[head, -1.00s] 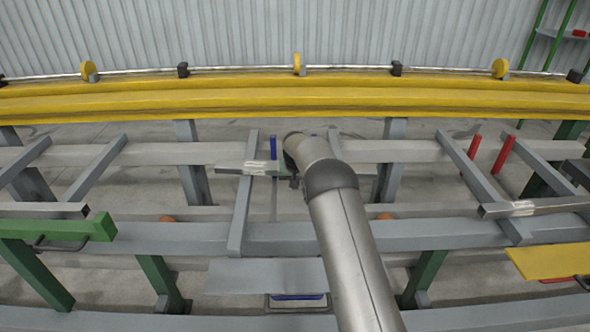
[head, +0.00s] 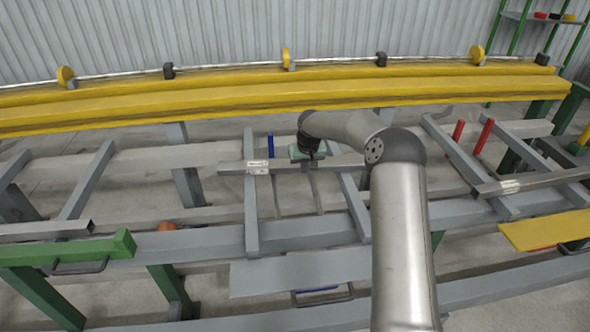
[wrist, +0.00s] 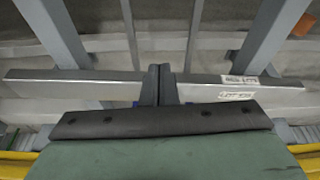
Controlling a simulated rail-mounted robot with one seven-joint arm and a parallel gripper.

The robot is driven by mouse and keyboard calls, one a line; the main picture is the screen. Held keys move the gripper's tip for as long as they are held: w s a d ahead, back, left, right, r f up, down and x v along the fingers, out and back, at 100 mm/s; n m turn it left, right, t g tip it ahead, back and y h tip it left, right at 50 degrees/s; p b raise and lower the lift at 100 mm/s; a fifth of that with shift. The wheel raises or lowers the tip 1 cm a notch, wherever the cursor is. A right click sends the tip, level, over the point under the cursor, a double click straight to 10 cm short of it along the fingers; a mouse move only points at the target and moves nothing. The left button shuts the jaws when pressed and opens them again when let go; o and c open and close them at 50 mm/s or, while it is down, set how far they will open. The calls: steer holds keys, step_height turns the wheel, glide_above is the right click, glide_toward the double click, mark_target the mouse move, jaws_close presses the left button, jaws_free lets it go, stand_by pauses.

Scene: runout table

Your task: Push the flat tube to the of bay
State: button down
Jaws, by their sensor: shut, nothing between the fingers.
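A grey flat tube with a white label (head: 232,168) lies across the grey skid rails in the middle of the head view. It also spans the wrist view (wrist: 70,82), with two white labels on its right part. My gripper (head: 309,150) is over the middle of this tube, on its far side in the head view. In the wrist view the fingers (wrist: 159,86) are shut together, empty, and overlap the tube's middle; whether they touch it I cannot tell. My forearm hides part of the rails right of the tube.
A labelled tube (head: 560,178) lies on the right rails and another tube (head: 40,231) at left. A blue post (head: 270,146) and two red posts (head: 458,133) stand among the rails. A yellow beam (head: 220,100) runs along the back. A green bar (head: 80,249) is at front left.

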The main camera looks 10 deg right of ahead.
mark_target(299, 170)
steer(key=w+f+b, duration=0.1)
steer(key=w+f, duration=0.6)
steer(key=f, duration=0.2)
steer(key=shift+a, duration=0.2)
stand_by(0.4)
steer(key=shift+f, duration=0.1)
steer(key=shift+w+a+b, duration=0.1)
steer(key=shift+w+b, duration=0.9)
steer(key=shift+b, duration=0.55)
steer(key=b, duration=0.3)
steer(key=shift+f, duration=0.1)
